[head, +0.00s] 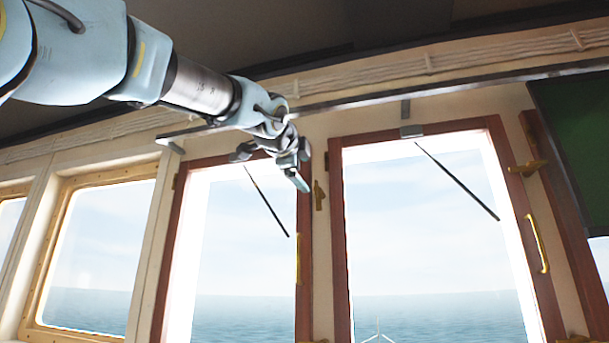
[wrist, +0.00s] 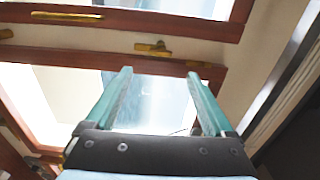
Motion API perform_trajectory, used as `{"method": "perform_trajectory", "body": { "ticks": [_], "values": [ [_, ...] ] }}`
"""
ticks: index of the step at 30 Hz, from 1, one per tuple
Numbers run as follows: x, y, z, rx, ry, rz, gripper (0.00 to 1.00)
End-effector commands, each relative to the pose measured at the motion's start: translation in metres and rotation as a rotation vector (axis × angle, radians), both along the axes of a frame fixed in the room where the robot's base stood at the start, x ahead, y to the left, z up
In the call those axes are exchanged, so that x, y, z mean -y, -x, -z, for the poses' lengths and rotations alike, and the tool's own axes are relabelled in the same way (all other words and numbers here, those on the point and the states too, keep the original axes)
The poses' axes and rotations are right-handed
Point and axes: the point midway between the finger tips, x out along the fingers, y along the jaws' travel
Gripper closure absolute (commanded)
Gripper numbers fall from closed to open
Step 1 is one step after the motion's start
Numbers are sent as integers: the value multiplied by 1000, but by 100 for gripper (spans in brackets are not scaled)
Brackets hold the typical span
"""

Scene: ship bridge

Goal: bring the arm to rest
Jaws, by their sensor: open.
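My arm reaches in from the upper left of the head view. My gripper (head: 272,168) is at its end, raised in front of the windows. In the wrist view my gripper (wrist: 158,80) shows two pale teal fingers standing wide apart. It is open and nothing is between the fingers. Behind the fingers the wrist view shows a wooden window frame and bright glass.
Two wood-framed windows, a left one (head: 177,262) and a right one (head: 341,245), fill the middle, with brass handles (head: 538,243). A dark rail (head: 350,103) runs above them. A dark green screen (head: 575,140) hangs at the upper right. The sea shows outside.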

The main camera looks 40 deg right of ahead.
Motion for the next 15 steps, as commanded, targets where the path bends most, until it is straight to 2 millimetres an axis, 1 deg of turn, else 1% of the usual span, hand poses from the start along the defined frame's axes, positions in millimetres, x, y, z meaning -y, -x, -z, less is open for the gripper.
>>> {"method": "perform_trajectory", "body": {
  "ticks": [12, 14, 15],
  "values": [
    [0, 0, 0, -1, 1, 0, 13],
    [0, -3, 3, -6, -2, -4, 13],
    [0, -7, 8, -18, -5, -10, 13]
  ]
}}
